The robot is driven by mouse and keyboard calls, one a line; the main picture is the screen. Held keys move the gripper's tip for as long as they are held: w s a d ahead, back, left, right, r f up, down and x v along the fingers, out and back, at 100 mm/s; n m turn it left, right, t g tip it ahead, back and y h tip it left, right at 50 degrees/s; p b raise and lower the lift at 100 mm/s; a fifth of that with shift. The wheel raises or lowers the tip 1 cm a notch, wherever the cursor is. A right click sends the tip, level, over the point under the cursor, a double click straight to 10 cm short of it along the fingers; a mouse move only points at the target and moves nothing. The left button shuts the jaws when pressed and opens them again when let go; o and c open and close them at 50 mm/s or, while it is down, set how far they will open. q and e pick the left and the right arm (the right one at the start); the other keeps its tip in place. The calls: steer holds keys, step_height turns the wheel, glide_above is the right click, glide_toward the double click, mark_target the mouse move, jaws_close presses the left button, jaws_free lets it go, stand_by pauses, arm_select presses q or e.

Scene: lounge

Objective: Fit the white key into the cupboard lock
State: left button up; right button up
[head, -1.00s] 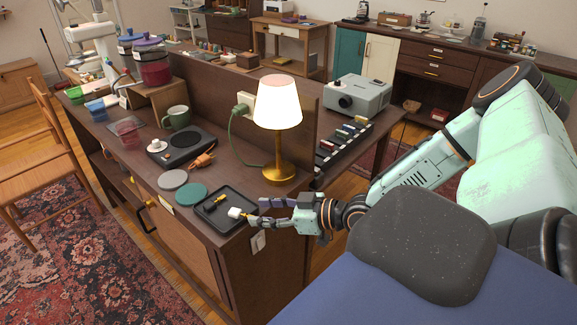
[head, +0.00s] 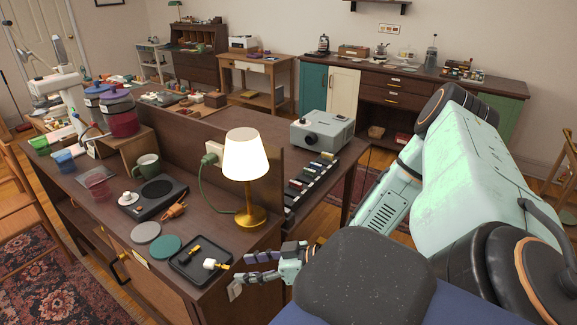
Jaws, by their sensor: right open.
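The white key (head: 209,264) lies in a black tray (head: 184,267) on the near corner of the dark wooden desk. Its head is white and its gold end points right. My right gripper (head: 241,268) is open and empty just right of the tray, apart from the key. The cupboard (head: 166,297) under the desk top has a woven front panel and a dark handle (head: 121,269). A small pale plate (head: 140,258) sits near its top edge; I cannot tell whether it is the lock. My left gripper is out of view.
A dark key with a gold end (head: 193,252) lies in the same tray. A lit lamp (head: 248,170) stands close behind my right gripper. Green (head: 166,247) and grey (head: 146,232) discs and a black hotplate-like device (head: 153,196) are left of the tray.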

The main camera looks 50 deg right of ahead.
steer(key=s+a+f+m+g+h, duration=0.1)
steer(key=s+a+f+m+g, duration=0.1)
steer(key=s+a+f+g, duration=0.3)
steer(key=s+a+f+m+g+h, duration=0.1)
steer(key=s+a+f+g, duration=0.1)
steer(key=a, duration=0.5)
steer(key=s+f+m+g+h, duration=0.1)
steer(key=s+g+h, duration=0.3)
steer(key=s, duration=1.1)
steer(key=shift+d+f+m+g, duration=0.4)
steer(key=shift+f+g, duration=0.2)
steer(key=shift+f, duration=0.15)
steer(key=shift+w+a, duration=0.1)
step_height(320, 180, down, 12)
steer(key=b, duration=1.2)
steer(key=shift+f+b, duration=0.2)
steer(key=shift+b, duration=0.1)
